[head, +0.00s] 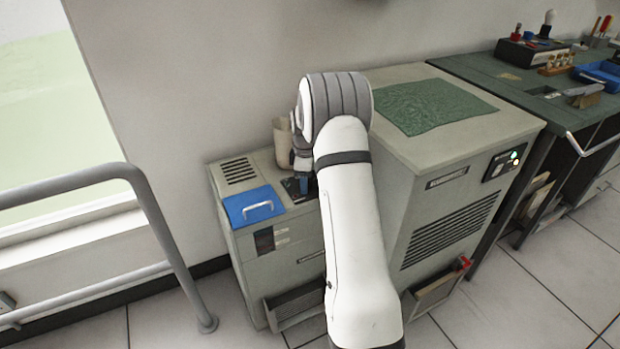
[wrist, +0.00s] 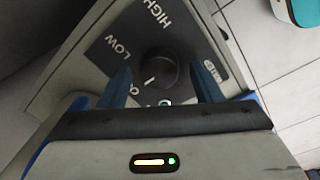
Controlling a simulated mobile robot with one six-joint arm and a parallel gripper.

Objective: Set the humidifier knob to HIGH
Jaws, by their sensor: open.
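The humidifier, a low grey-green cabinet (head: 285,266), stands against the wall at the middle left in the head view. Its round dark knob (wrist: 157,72) sits on a dark dial plate (wrist: 125,48) marked HIGH, LOW and a partly hidden label starting with O. The knob's white pointer line slants toward the O label. My gripper (wrist: 159,76) is open, with one blue finger on each side of the knob. I cannot tell whether the fingers touch it. In the head view my arm hides the knob.
A blue tray or lid with a handle (head: 253,206) and a beige cup-like container (head: 283,143) are on the humidifier's top. A taller grey cabinet with a green cloth (head: 432,105) stands close on the right. A grey rail (head: 158,222) is at the left.

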